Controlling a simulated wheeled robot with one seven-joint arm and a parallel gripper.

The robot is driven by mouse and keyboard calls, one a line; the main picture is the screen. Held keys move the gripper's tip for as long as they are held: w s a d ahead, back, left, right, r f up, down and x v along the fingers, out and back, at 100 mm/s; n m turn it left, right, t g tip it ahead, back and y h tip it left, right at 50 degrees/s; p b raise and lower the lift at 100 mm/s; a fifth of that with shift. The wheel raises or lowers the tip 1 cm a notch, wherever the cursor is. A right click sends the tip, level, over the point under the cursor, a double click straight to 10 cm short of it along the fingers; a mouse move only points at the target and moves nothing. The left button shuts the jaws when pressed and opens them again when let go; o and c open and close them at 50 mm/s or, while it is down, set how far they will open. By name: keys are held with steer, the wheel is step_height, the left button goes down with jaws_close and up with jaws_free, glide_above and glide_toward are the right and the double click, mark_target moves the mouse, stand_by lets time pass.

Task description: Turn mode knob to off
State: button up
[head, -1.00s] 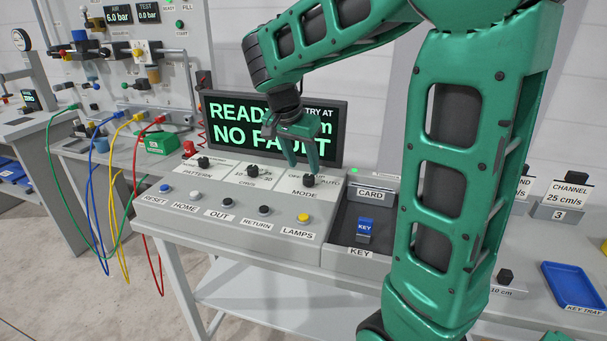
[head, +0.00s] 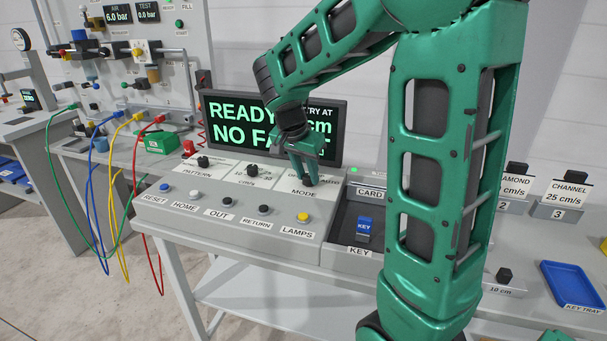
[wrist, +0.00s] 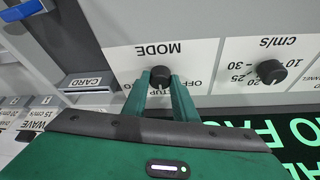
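The mode knob (wrist: 160,76) is a small black knob on the white MODE label, upside down in the wrist view. OFF and SETUP are partly readable beside it; where it points cannot be told. My gripper (wrist: 160,80) is open, with one green finger on each side of the knob. Whether the fingers touch it cannot be told. In the head view my gripper (head: 306,176) points down at the MODE label (head: 303,193) on the right of the panel, and its fingers mostly hide the knob.
A speed knob (wrist: 271,71) sits close beside my gripper. The display (head: 232,118) stands just behind, partly covered by my arm. Several buttons, including the yellow lamps button (head: 303,217), line the panel front.

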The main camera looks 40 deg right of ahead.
steer(key=shift+n, duration=0.4)
steer(key=n+t+y, duration=0.1)
steer(key=n, duration=0.2)
steer(key=shift+r+n+t, duration=0.1)
steer(key=shift+n+t, duration=0.2)
steer(key=shift+s+d+n+t+y, duration=0.1)
steer(key=shift+n+t+y, duration=0.2)
steer(key=shift+n, duration=0.8)
steer(key=shift+d+n+t+y, duration=0.1)
steer(key=shift+n+y, duration=0.3)
steer(key=shift+n, duration=0.7)
steer(key=o, duration=1)
steer(key=shift+o, duration=0.2)
steer(key=v, duration=1)
steer(key=shift+r, duration=0.3)
steer(key=shift+s, duration=0.1)
